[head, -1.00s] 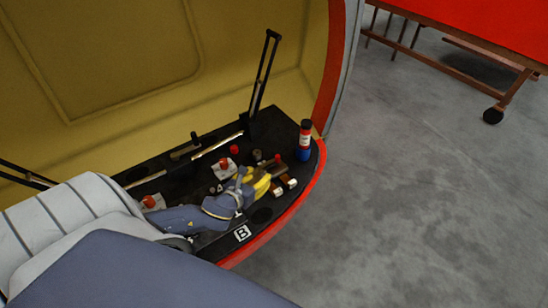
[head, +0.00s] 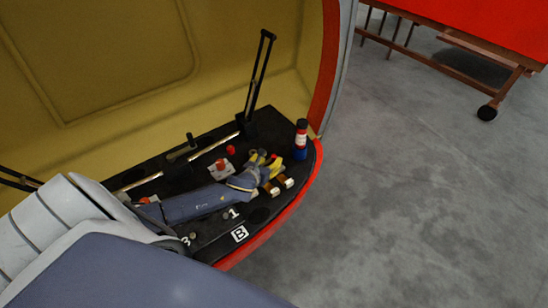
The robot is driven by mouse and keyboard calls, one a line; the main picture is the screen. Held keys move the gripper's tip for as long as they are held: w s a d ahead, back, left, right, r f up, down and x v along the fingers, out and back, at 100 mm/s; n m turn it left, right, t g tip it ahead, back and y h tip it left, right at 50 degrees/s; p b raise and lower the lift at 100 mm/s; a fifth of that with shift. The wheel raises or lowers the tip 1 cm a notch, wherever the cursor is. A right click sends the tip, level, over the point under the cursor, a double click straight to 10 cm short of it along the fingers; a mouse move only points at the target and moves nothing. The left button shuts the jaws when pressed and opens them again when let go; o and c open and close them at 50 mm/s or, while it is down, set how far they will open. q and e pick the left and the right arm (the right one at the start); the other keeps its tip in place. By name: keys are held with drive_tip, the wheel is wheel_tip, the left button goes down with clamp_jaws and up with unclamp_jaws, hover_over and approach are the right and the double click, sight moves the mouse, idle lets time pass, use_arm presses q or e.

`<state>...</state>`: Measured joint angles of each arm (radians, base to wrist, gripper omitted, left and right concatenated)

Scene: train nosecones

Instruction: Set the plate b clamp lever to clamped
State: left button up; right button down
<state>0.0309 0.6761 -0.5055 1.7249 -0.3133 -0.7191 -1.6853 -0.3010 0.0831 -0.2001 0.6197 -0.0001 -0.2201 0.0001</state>
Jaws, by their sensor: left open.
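The black plate marked B (head: 204,248) lies along the yellow shell wall with a red rim on its near side. A short black upright handle on a tan bar (head: 181,152) stands near its back edge. A tall black twin-bar arm (head: 262,75) rises at its back right. I cannot tell for sure which part is the clamp lever or how it is set. My left gripper (head: 267,165), with yellow fingertips, is open low over the plate's right part, among small fittings. Whether it touches any of them is unclear. My right gripper is out of view.
Red-knobbed blocks (head: 221,168) and brown-and-white pieces (head: 286,182) sit close to the gripper. A red-topped wheeled table (head: 480,30) stands at the back right. The grey floor is clear.

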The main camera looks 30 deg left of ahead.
sight(273, 158)
use_arm(q)
drive_tip(key=shift+x, duration=1.85)
drive_tip(key=shift+c, duration=0.3)
clamp_jaws()
